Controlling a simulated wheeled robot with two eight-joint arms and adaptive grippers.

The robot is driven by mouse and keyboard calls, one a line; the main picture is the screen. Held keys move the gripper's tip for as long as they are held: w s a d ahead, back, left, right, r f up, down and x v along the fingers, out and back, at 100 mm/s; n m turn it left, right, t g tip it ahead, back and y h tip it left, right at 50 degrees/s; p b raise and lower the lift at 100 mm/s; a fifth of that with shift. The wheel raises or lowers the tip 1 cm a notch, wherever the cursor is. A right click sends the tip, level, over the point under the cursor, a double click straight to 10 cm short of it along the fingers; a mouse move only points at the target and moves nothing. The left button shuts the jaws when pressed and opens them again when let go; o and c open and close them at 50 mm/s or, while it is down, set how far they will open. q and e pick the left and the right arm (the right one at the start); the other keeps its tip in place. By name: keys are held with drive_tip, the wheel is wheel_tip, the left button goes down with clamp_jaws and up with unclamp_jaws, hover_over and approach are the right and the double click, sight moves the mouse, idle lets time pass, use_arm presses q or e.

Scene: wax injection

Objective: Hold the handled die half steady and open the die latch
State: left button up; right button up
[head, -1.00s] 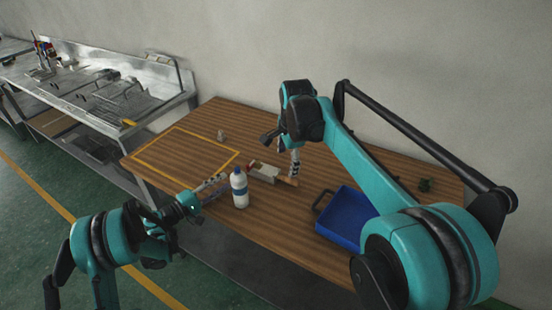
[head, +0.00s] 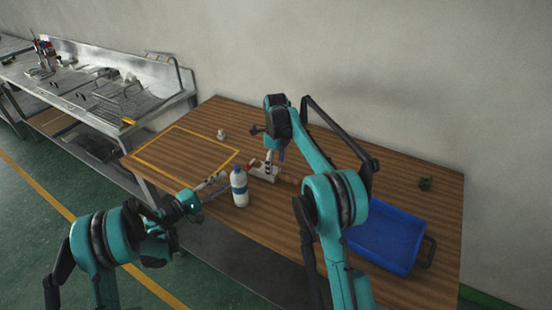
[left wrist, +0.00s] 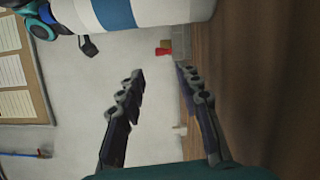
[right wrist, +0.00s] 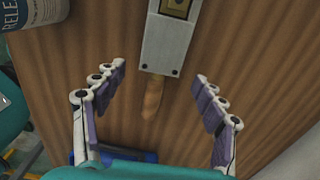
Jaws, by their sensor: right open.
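The die (head: 259,174) lies on the wooden table as a pale grey block with a red part at one end. In the right wrist view, its metal end (right wrist: 160,55) carries a wooden handle (right wrist: 154,98). My right gripper (right wrist: 161,76) is open above it, with one finger on each side of the handle, apart from it. My left gripper (left wrist: 162,75) is open and empty, near the table's front edge beside the bottle. In the left wrist view, the grey die (left wrist: 181,42) and its red part (left wrist: 163,48) show small beyond my fingers. The latch's state is too small to tell.
A white bottle with a blue band (head: 239,187) stands between my left gripper and the die. A blue tray (head: 390,236) lies to the right, partly behind my right arm. The yellow-taped area (head: 180,150) is largely clear.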

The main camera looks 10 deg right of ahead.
sight(276, 172)
drive_tip(key=shift+f, duration=2.1)
